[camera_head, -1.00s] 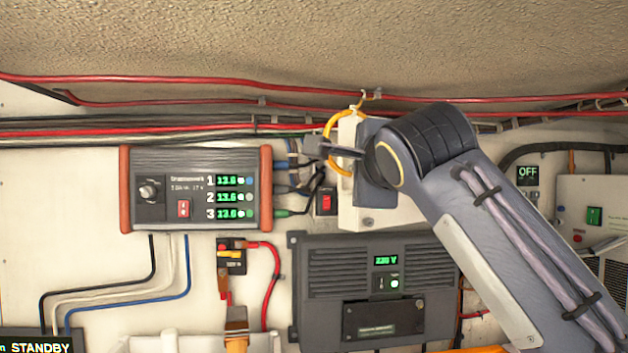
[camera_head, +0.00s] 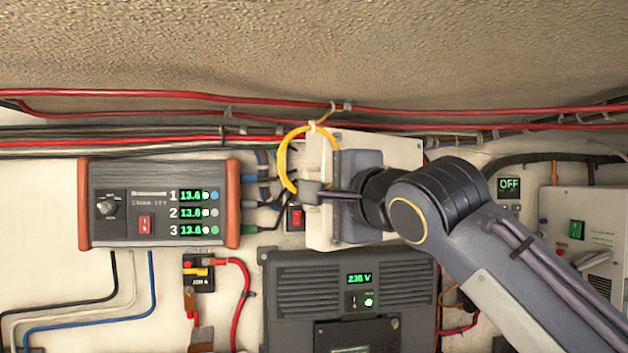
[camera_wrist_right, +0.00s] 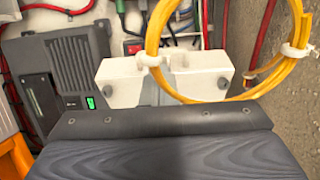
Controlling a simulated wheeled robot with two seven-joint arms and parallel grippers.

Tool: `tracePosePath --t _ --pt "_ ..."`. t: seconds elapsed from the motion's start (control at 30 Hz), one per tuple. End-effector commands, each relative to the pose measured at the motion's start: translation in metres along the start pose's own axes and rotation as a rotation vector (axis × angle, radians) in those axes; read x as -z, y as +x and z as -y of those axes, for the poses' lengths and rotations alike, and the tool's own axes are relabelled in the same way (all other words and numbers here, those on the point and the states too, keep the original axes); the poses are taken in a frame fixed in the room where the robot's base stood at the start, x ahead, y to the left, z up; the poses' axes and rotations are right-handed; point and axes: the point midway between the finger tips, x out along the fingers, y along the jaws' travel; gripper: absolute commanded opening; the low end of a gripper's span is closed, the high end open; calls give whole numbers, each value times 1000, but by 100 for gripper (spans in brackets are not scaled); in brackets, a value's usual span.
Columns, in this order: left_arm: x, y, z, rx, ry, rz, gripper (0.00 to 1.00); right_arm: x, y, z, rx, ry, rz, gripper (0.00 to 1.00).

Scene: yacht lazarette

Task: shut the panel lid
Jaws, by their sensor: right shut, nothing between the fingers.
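My left gripper is not in view.
A dark inverter (camera_head: 290,290) is below. Red cables (camera_head: 450,110) run above, under the rough ceiling. A grey-white cabinet (camera_head: 600,215) is at right.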

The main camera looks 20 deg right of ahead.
Motion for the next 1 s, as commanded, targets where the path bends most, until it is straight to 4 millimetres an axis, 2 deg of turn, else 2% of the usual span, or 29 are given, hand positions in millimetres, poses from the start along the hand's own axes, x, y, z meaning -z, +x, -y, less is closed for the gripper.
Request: tracePosePath --t 0.1,0.23,0.4,0.77,1.0 --pt "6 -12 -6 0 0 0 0 0 21 4 -2 0 -1 0" --pt "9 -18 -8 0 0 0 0 0 36 3 -2 -1 0 0" --pt "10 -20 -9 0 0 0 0 0 44 0 0 0 0 0" --pt "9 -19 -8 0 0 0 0 -1 46 -1 -1 -1 -3 0" --pt "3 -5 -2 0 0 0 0 -13 69 -5 -15 -21 -112 0"
